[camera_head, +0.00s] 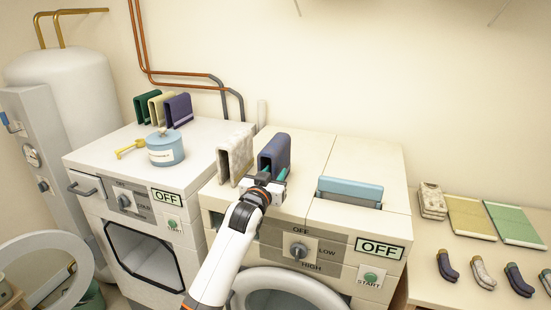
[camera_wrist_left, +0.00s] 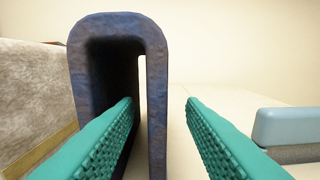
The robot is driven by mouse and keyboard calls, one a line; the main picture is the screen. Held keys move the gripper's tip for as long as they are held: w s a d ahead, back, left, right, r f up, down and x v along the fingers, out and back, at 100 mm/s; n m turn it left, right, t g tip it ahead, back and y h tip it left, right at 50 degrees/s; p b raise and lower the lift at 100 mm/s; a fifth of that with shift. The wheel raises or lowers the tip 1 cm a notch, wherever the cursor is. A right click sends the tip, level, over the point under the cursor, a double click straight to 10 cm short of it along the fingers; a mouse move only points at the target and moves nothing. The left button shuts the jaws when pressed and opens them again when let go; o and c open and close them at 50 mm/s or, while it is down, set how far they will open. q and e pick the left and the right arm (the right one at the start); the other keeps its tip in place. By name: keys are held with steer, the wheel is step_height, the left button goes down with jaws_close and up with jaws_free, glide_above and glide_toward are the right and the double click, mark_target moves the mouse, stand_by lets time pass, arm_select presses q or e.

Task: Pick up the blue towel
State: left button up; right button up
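The blue towel (camera_head: 276,151), dark and folded over like an upside-down U, stands on top of the right-hand machine. In the left wrist view the towel (camera_wrist_left: 118,28) fills the left and middle, with its open fold facing me. My left gripper (camera_head: 274,174) is at the towel's near end with its teal fingers apart. In the wrist view, the gripper (camera_wrist_left: 160,103) has its left finger at the gap inside the fold and its right finger outside, to the right. The right layer stands between them, with space visible on the right. My right gripper is not in view.
A beige towel (camera_head: 235,153) stands close left of the blue one. A light-blue-lidded compartment (camera_head: 350,190) is to the right. The left machine (camera_head: 105,157) holds a blue tin (camera_head: 165,150) and several folded towels. Folded cloths and socks lie on the right counter (camera_head: 425,262).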

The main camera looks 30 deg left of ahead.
mark_target(279, 166)
arm_select(q)
steer(key=shift+w+a, duration=0.1)
steer(key=shift+w, duration=0.4)
steer(key=p+x, duration=0.2)
steer(key=x, duration=0.1)
steer(key=shift+w+a+f, duration=0.1)
steer(key=shift+w+a, duration=0.1)
steer(key=shift+w, duration=0.15)
steer(key=shift+w+f, duration=0.1)
steer(key=shift+w, duration=0.3)
jaws_close()
